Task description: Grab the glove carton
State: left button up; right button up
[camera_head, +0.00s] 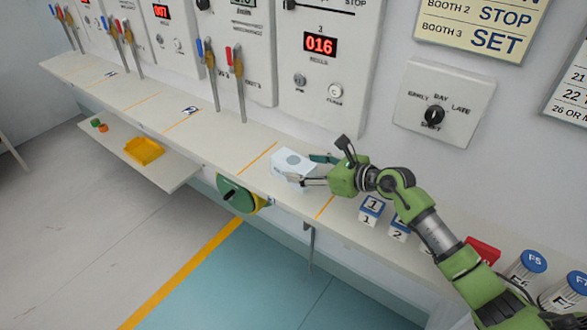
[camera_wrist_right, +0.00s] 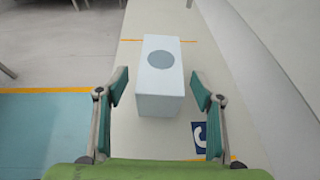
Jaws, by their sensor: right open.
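The glove carton is a small pale white-blue box (camera_head: 291,170) with a grey round mark on top. It stands on the long wall shelf (camera_head: 240,152) in the head view. My right gripper (camera_head: 318,170) is open at the box's right side, its fingers reaching towards it. In the right wrist view the box (camera_wrist_right: 160,85) sits ahead, with its near end between the two open fingertips of the right gripper (camera_wrist_right: 160,95). Gaps show on both sides, so the fingers look apart from it. My left gripper is not in view.
Blue-and-white numbered blocks (camera_head: 371,210) stand on the shelf right of my gripper, with a red item (camera_head: 483,250) and blue-lidded canisters (camera_head: 525,268) beyond. A green hand wheel (camera_head: 236,194) hangs below the shelf edge. A yellow tray (camera_head: 144,150) lies on a lower shelf.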

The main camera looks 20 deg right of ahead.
aim_at(293, 164)
jog(key=x, duration=0.5)
jog(key=shift+r+p, duration=0.15)
jog(key=shift+p, duration=0.15)
jog(key=c, duration=1.3)
jog(key=shift+r, duration=0.15)
